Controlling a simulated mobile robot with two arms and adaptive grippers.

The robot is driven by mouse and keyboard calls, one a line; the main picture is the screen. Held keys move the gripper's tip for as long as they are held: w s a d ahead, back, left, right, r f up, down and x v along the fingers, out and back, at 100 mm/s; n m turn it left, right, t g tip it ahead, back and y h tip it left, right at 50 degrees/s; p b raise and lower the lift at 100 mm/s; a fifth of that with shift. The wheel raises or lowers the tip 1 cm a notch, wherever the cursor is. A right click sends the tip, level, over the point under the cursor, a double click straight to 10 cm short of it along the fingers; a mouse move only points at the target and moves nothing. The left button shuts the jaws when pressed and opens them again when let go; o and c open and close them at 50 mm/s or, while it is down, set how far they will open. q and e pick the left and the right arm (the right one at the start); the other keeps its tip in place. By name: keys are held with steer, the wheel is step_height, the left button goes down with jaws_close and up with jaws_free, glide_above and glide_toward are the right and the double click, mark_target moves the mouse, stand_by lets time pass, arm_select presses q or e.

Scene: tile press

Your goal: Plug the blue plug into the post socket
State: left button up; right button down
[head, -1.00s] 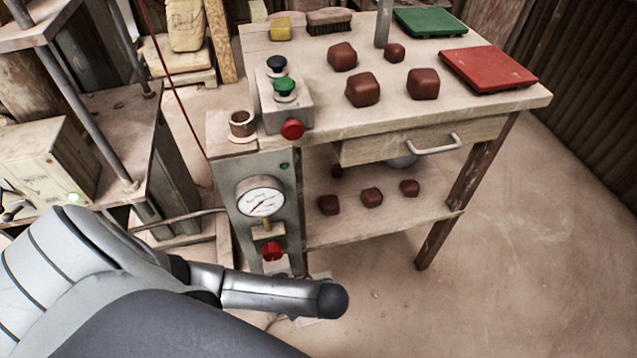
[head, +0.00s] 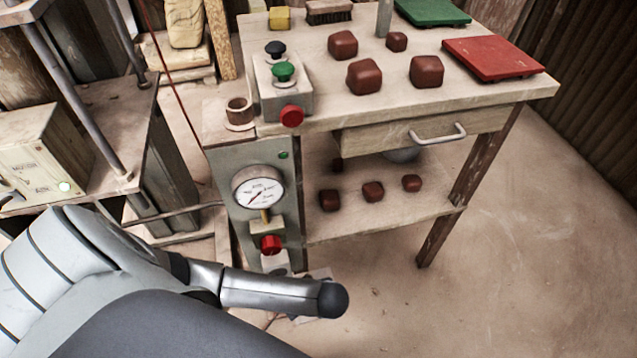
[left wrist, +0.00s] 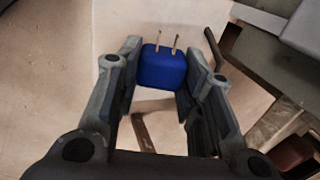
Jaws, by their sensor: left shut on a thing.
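The blue plug (left wrist: 163,68) is between the fingers of my left gripper (left wrist: 164,58) in the left wrist view. The gripper is shut on its sides. Two brass prongs stick out from the plug, pointing up in that picture. In the head view my left arm comes in from the left and hides the plug and most of the gripper. The grey post (head: 222,180) stands just beyond the arm, with a gauge (head: 258,189) and a red knob (head: 270,244). I cannot make out the socket's holes. My right gripper is not in view.
A workbench (head: 420,110) with several brown clay blocks, a red tile (head: 493,58) and a green tile (head: 433,11) stands behind the post. A control box (head: 283,95) sits on its left corner. A press frame (head: 100,120) is at left. The floor at right is clear.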

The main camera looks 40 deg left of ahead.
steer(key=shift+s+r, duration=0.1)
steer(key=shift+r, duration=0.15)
arm_select(q)
steer(key=o, duration=1.1)
